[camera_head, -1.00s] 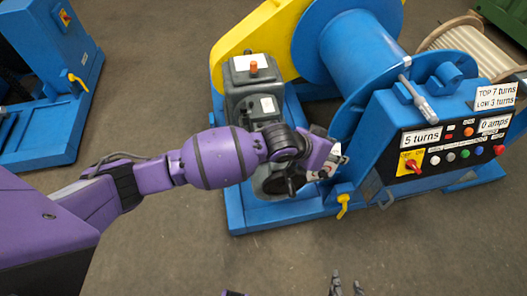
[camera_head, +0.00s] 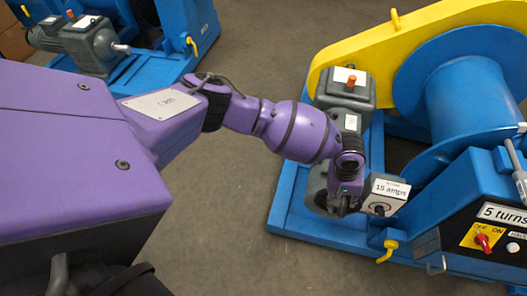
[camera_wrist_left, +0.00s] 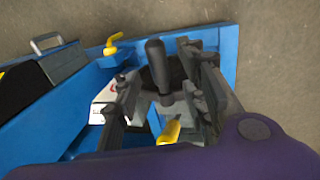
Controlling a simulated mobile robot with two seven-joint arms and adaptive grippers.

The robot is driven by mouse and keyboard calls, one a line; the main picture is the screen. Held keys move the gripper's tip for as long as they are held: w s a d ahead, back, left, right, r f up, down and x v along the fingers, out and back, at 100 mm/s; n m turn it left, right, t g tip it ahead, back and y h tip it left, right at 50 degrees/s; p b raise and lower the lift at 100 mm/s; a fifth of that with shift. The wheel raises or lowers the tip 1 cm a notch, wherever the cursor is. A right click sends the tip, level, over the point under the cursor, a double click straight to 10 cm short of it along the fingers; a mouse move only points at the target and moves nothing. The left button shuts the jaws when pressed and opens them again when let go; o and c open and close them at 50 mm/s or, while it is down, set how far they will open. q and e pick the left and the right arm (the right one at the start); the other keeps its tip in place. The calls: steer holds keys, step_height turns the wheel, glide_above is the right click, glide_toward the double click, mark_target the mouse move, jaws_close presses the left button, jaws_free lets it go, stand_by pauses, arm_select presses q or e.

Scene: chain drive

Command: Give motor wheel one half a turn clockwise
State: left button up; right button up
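The grey motor wheel (camera_head: 314,192) is at the front end of the grey motor (camera_head: 345,95) in the head view, largely hidden by my left arm and gripper. In the left wrist view its upright black handle (camera_wrist_left: 155,55) stands between the fingers of my left gripper (camera_wrist_left: 163,68). The fingers are apart, with visible gaps beside the handle. In the head view my left gripper (camera_head: 345,203) is in front of the wheel, its fingertips too small to read. My right gripper is not in view.
A white "15 amps" sign (camera_head: 390,187) is close right of my gripper. A yellow lever (camera_head: 388,250) sits on the blue frame (camera_head: 285,215) below. The control panel (camera_head: 490,240) is at the right. Another blue machine (camera_head: 190,40) stands at the back left. Floor between is clear.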

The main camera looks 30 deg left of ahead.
mark_target(342, 206)
arm_select(q)
steer(key=shift+w+d+f, duration=0.15)
steer(key=shift+d+f, duration=0.1)
steer(key=shift+f, duration=0.65)
steer(key=shift+w+d+f, duration=0.1)
steer(key=shift+d+f, duration=0.1)
steer(key=shift+f, duration=0.7)
jaws_close()
